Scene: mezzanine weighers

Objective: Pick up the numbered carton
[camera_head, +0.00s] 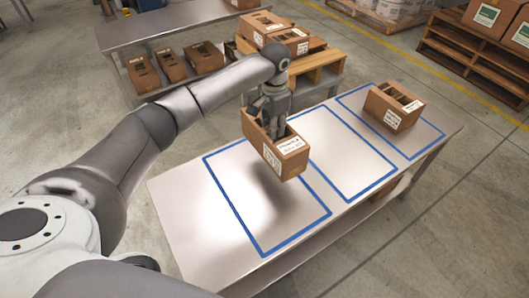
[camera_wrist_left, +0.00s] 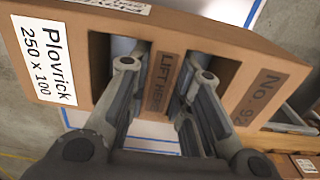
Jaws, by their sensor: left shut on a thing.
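The numbered carton (camera_head: 275,149) is a brown box with white labels. My left gripper (camera_head: 268,122) is shut on it from above and holds it over the steel table, with its shadow on the table below. In the left wrist view the carton (camera_wrist_left: 228,38) shows a "Plovrick 250 x 100" label, a "LIFT HERE" strip and a partly cut-off "No. 92" marking. The left gripper's fingers (camera_wrist_left: 160,85) reach into the two openings beside the strip. My right gripper is not in view.
The steel table (camera_head: 180,220) has blue taped outlines; the near and middle ones are empty. Another carton (camera_head: 392,107) stands in the far right outline. A rear bench (camera_head: 150,30) holds several cartons, with a wooden pallet (camera_head: 318,66) beside it. More stacked boxes stand at upper right.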

